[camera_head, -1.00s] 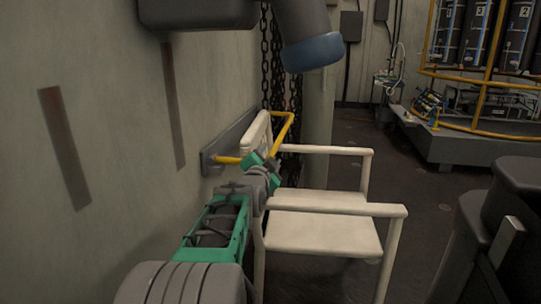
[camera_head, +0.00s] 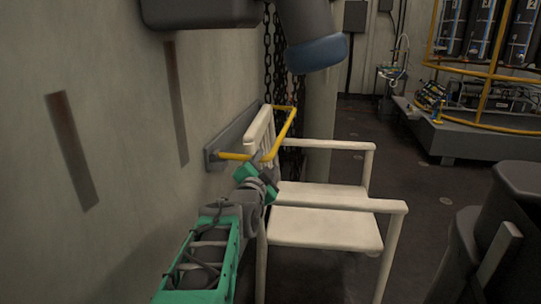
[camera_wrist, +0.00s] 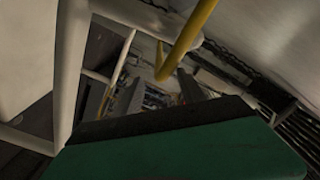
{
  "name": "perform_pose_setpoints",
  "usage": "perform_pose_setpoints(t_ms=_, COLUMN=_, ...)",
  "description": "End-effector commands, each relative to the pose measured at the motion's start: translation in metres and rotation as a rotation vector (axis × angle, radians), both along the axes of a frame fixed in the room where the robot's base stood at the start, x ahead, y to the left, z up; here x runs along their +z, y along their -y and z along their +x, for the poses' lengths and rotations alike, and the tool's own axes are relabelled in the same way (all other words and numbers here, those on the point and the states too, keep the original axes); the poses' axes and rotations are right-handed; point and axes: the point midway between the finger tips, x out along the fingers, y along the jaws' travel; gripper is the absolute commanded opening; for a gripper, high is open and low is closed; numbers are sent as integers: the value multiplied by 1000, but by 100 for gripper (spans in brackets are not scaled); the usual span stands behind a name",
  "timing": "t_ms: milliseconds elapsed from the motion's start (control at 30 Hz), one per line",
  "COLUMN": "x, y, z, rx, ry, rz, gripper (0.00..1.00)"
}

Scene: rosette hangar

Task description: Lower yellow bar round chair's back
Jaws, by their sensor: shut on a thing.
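The yellow bar (camera_head: 288,128) is a bent loop fixed to a grey plate (camera_head: 228,137) on the wall. It stands out roughly level around the upper chair back (camera_head: 258,131). The white chair (camera_head: 325,232) has armrests and stands beside the wall. My gripper (camera_head: 259,161) is shut on the near side of the bar, left of the chair's seat; its fingertips are small and partly hidden. In the wrist view the bar (camera_wrist: 188,38) runs down to a bend near the fingers, beside pale chair parts (camera_wrist: 70,65).
The wall (camera_head: 120,130) lies close on the left. Dark chains (camera_head: 270,60) and a pillar (camera_head: 320,120) stand behind the chair. A grey platform (camera_head: 450,140) with yellow rails is at the back right. Open floor (camera_head: 400,180) lies between.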

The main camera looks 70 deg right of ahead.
Motion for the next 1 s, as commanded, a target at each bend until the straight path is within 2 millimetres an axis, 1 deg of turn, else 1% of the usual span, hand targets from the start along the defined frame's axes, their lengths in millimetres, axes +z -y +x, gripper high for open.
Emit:
perform_pose_setpoints(t_ms=33, x=-8, y=-2, z=1, rx=2, ry=-4, rz=14, gripper=40)
perform_pose_setpoints(t_ms=200, x=-9, y=-2, z=-1, rx=-1, ry=-4, rz=15, gripper=40)
perform_pose_setpoints(t_ms=367, x=-9, y=-7, z=0, rx=1, ry=-4, rz=13, gripper=40)
perform_pose_setpoints(t_ms=1000, x=-3, y=-58, z=-5, rx=0, ry=0, rz=1, gripper=40)
